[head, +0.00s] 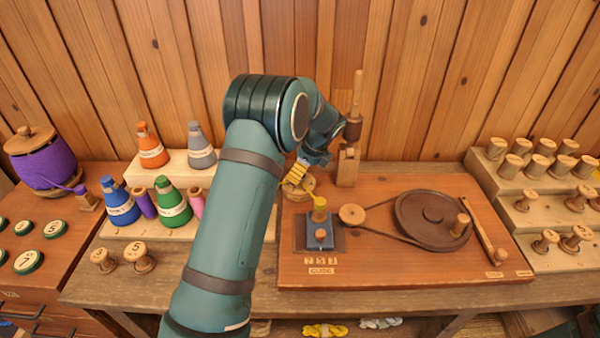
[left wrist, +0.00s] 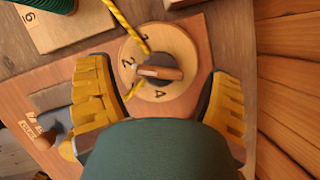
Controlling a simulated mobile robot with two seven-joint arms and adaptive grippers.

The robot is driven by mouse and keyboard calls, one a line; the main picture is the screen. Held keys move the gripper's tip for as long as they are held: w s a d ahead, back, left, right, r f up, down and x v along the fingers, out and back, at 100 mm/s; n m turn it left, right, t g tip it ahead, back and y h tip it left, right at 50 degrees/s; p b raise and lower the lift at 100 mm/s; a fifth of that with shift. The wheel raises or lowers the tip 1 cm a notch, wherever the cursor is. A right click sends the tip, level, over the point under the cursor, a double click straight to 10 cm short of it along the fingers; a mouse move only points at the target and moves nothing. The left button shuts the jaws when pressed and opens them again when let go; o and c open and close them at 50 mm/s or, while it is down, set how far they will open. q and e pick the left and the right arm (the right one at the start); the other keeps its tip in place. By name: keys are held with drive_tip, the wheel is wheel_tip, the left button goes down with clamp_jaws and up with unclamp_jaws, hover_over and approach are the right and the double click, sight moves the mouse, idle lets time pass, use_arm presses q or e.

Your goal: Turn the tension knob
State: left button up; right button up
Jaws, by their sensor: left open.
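The tension knob (left wrist: 160,73) is a wooden crossbar at the centre of a round pale dial (left wrist: 175,50) with numerals on its face. My left gripper (left wrist: 162,80) is open over the dial, one yellow finger on each side of the knob, apart from it. A yellow thread (left wrist: 125,25) runs by the knob. In the head view my left gripper (head: 297,174) hangs over the dial (head: 301,192), hiding part of it and the knob. My right gripper is not in view.
The dial sits on a reddish board (head: 400,270) with a dark wheel (head: 432,218), a belt and a small block with a yellow spool (head: 320,208). A wooden post (head: 348,165) stands close right of the gripper. Thread cones (head: 122,205) stand left; wooden spools (head: 510,166) stand right.

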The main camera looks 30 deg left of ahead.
use_arm(q)
drive_tip(key=shift+a+f, duration=0.1)
drive_tip(key=shift+f, duration=0.2)
drive_tip(key=c, duration=1.2)
